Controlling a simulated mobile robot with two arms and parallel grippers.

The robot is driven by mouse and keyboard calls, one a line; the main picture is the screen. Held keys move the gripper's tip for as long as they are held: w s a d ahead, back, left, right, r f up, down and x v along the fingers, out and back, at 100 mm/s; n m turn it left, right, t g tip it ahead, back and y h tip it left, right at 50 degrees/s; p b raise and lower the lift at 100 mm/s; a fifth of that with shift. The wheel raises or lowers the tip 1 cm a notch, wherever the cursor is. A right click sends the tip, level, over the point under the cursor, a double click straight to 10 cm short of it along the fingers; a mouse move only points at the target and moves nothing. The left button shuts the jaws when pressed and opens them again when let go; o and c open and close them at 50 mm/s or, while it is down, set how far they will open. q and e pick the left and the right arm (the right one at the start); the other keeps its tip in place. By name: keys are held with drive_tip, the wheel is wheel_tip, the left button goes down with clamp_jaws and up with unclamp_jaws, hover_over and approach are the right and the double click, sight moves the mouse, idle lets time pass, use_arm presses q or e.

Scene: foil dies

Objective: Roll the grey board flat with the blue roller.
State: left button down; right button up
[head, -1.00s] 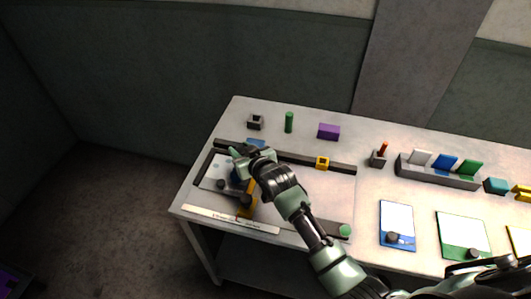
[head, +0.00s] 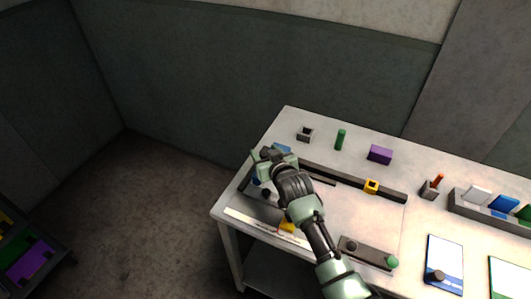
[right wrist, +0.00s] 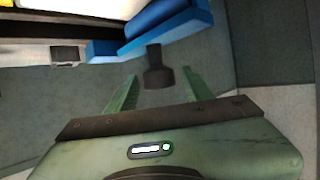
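My right gripper (head: 264,158) is over the far left part of the table. In the right wrist view its two green fingers (right wrist: 158,82) are apart, with a dark knob (right wrist: 156,72) between their tips and a gap on each side. A blue bar-like body, seemingly the blue roller (right wrist: 165,25), lies just beyond the knob. In the head view a small blue part (head: 256,181) shows below the gripper, mostly hidden. The grey board cannot be told clearly; my gripper and forearm cover much of that area. My left gripper is not in view.
A long dark rail (head: 335,181) with a yellow block (head: 371,186) runs behind my arm. A grey cup (head: 305,134), green cylinder (head: 341,139) and purple block (head: 380,155) stand at the back. A dark bar with a green knob (head: 391,262) lies right of my forearm.

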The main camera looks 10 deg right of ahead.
idle(0.3)
drive_tip(key=v, duration=0.7)
drive_tip(key=shift+s+r+b, duration=0.2)
drive_tip(key=shift+s+b, duration=0.15)
drive_tip(key=shift+b, duration=0.1)
drive_tip(key=shift+d, duration=0.15)
